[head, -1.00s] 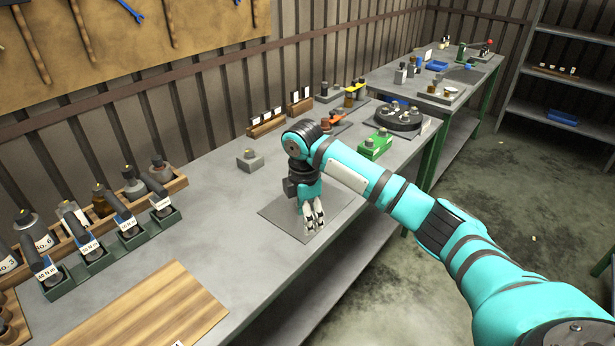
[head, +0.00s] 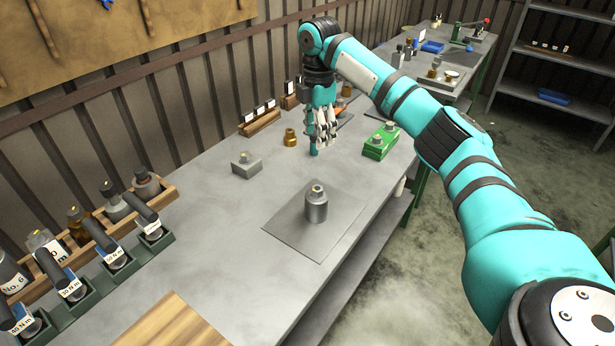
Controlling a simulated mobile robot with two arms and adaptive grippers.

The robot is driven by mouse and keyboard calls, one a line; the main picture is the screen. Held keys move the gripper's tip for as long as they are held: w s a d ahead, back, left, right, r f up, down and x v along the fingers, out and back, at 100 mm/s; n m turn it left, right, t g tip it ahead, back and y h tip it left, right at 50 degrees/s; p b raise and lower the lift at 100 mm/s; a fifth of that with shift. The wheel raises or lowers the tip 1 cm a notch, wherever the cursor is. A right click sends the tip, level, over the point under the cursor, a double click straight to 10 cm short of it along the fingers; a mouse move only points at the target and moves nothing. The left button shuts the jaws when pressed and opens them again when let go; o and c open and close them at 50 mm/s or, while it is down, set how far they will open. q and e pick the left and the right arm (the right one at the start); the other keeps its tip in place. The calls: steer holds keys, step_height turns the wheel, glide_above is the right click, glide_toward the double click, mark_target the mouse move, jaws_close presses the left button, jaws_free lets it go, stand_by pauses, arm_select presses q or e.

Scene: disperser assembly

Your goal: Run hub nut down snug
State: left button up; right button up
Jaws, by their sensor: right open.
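A grey metal cylinder (head: 316,205) with a small yellow spot on top stands upright on a dark mat (head: 285,226). A brass fitting (head: 290,138) stands on the bench beside my right gripper (head: 320,140), to its left. My right gripper points down over the back part of the bench, open; I see nothing held in it. I cannot tell which piece is the hub nut. Several black-handled torque tools (head: 143,211) with N m labels stand in green holders at the left. My left gripper is out of view.
A grey block (head: 246,164) with a brass-coloured top and a green block (head: 380,140) stand on the bench. A rack of bottles (head: 147,184) is behind the tools. A wooden board (head: 165,325) lies at the front. The bench around the mat is clear.

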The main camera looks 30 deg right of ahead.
steer(key=p, duration=0.2)
glide_above(317, 189)
step_height(317, 189, down, 6)
steer(key=f, duration=0.1)
step_height(317, 189, down, 9)
steer(key=shift+r+p, duration=0.1)
steer(key=shift+p, duration=0.5)
steer(key=shift+f, duration=0.5)
steer(key=c, duration=0.9)
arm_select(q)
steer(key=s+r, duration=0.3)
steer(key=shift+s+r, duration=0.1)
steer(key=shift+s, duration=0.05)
arm_select(e)
jaws_close()
